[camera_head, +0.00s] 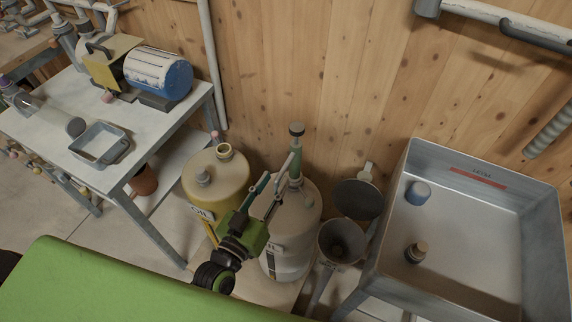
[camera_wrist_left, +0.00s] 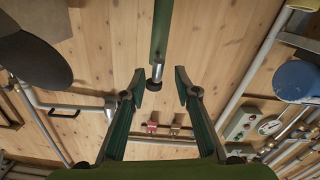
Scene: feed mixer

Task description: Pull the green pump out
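The green pump (camera_head: 296,166) stands upright in the neck of the cream oil canister (camera_head: 304,215), with a thin silver rod and dark knob on top. My left gripper (camera_head: 278,167) is open and empty, just left of the pump. In the left wrist view the green pump (camera_wrist_left: 161,32) comes down from the top edge. Its dark-knobbed end lies between the open fingertips of the left gripper (camera_wrist_left: 167,82), nearer one finger. I cannot tell the depth gap or whether a finger touches it. My right gripper is not in view.
A yellow oil canister (camera_head: 232,174) stands left of the cream one. Funnels (camera_head: 341,241) and a large metal hopper (camera_head: 450,270) stand to the right. A workbench (camera_head: 60,150) with a blue motor (camera_head: 158,73) is at left. The wooden wall (camera_head: 300,60) is close behind.

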